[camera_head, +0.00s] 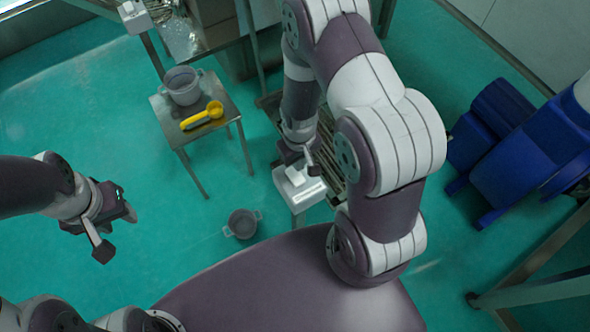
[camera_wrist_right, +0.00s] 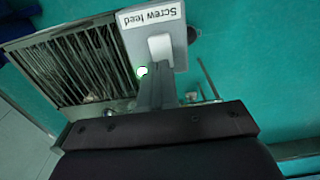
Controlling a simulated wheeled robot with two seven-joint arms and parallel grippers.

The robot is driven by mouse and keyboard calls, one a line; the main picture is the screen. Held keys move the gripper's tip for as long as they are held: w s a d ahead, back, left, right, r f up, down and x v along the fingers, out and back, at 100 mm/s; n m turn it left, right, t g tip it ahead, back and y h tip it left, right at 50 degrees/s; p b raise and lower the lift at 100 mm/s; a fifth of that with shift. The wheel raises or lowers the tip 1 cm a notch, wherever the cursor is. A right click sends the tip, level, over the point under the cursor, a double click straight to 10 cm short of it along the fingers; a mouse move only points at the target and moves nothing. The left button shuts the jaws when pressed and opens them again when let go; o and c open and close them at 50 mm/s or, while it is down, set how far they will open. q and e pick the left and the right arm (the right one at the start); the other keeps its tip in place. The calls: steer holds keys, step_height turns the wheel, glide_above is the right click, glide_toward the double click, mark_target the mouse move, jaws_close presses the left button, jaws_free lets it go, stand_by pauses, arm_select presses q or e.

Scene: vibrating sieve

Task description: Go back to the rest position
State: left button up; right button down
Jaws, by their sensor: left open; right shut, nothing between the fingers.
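My left gripper (camera_head: 117,231) hangs open and empty over the green floor at the left in the head view. My right gripper (camera_head: 309,160) is shut with nothing in it, just above a pale control box (camera_head: 300,190). In the right wrist view its closed fingers (camera_wrist_right: 158,88) overlap the lower edge of the same box, labelled "Screw feed" (camera_wrist_right: 150,18). I cannot tell whether the fingers touch the box.
A small metal table (camera_head: 222,97) holds a grey pot (camera_head: 183,87) and a yellow scoop (camera_head: 205,116). Another grey pot (camera_head: 242,224) stands on the floor. A slatted metal grate (camera_wrist_right: 80,65) lies beside the box. Blue machinery (camera_head: 510,150) stands at the right. The floor at left is clear.

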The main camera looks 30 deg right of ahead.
steer(key=s+a+r+t+b, duration=0.1)
steer(key=s+r+b, duration=0.3)
steer(key=b, duration=0.9)
steer(key=shift+a+r+m, duration=0.4)
steer(key=shift+a, duration=0.35)
steer(key=shift+s, duration=0.15)
